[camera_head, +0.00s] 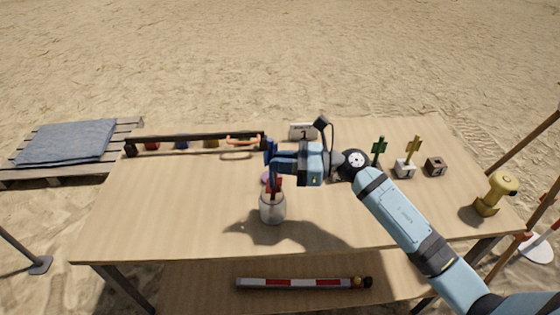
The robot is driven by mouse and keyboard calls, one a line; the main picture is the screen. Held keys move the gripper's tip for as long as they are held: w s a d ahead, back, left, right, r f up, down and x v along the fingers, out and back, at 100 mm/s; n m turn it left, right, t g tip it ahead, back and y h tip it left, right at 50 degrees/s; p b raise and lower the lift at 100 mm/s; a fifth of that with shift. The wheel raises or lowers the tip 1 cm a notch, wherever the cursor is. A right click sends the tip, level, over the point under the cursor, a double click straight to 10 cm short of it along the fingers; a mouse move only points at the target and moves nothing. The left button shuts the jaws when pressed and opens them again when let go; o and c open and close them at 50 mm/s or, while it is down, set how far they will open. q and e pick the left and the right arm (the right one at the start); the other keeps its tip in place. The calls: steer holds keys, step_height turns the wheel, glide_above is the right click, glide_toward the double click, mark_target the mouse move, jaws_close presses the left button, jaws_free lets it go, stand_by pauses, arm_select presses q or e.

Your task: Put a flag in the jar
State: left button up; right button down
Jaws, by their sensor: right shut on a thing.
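A clear glass jar (272,211) stands upright near the middle of the wooden table. My right gripper (271,165) is directly above it, with blue fingers pointing down, shut on a small red flag (276,185). The flag is at the jar's mouth; its lower end is too small to tell whether it is inside. A green flag (379,146) and a yellow flag (413,146) stand upright to the right. The yellow one is in a pale block (404,169); the green one's base is partly hidden by my right arm. My left gripper is not in view.
A brown block (435,167) and a yellow tool-like object (494,194) are at the table's right. A long dark rack (195,142) with small coloured items lies at the back left. A red-white bar (300,283) lies below the front edge. The table's front left is clear.

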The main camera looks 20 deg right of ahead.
mark_target(272, 204)
steer(key=shift+f+b, duration=2)
steer(key=shift+f, duration=0.25)
steer(key=c, duration=1.1)
jaws_free()
